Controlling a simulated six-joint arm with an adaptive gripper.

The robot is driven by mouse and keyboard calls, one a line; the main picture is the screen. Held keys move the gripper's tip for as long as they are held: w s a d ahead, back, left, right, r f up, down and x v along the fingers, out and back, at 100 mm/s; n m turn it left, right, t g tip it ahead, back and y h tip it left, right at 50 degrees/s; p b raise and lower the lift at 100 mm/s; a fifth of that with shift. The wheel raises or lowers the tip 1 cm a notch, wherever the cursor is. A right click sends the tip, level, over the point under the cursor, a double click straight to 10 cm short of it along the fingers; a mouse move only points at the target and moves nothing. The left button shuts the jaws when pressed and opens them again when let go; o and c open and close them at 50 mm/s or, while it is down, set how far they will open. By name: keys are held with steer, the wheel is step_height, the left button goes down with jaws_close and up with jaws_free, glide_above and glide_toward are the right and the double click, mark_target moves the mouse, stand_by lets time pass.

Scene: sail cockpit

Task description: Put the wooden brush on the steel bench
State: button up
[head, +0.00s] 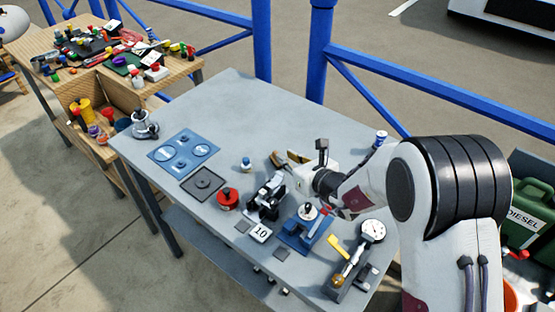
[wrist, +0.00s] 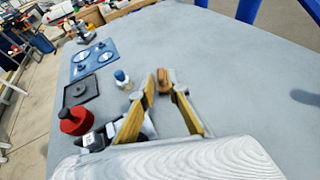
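The wooden brush (wrist: 163,82) is a small brown piece between my two yellowish fingertips in the wrist view. I cannot tell from these views how far the brush is above the bench top. The bench also fills much of the wrist view (wrist: 235,70).
A blue-capped bottle (head: 246,164), red round weight (head: 228,197), dark square plate (head: 203,184) and blue panel (head: 183,151) lie left of my gripper. A black-and-silver device (head: 268,196), blue fixture (head: 304,230) and dial gauge (head: 372,231) stand nearer the front. The bench's back is clear.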

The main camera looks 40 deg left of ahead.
steer(key=shift+f, duration=0.7)
steer(key=shift+x, duration=2.5)
steer(key=shift+r, duration=0.1)
jaws_close()
